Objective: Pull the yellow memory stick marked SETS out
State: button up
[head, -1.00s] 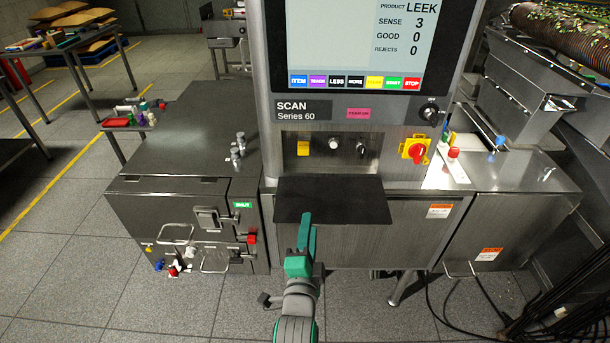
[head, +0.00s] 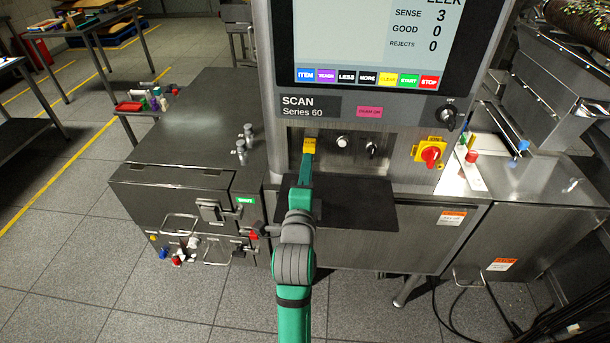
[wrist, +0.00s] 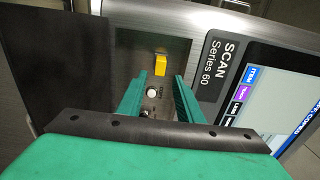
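The yellow memory stick (head: 309,145) stands out from the recessed panel under the screen of the scanner, at the left end of the recess. It also shows in the wrist view (wrist: 160,65), beyond my fingertips; its marking is too small to read. My gripper (head: 306,170) is in front of the stick and lies close below it in the head view. In the wrist view my gripper (wrist: 154,85) has its two green fingers spread apart, with the stick ahead of the gap and nothing held between them.
A black shelf (head: 355,207) juts out below the recess. A white button (head: 343,142) and a key switch (head: 372,149) sit right of the stick. A red-and-yellow rotary switch (head: 430,153) is farther right. A steel cabinet (head: 180,140) stands to the left.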

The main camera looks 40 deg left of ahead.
aim_at(309, 151)
jog(key=shift+x, duration=3.8)
jog(key=shift+a, duration=0.1)
grip_shut()
jog(key=shift+s, duration=0.25)
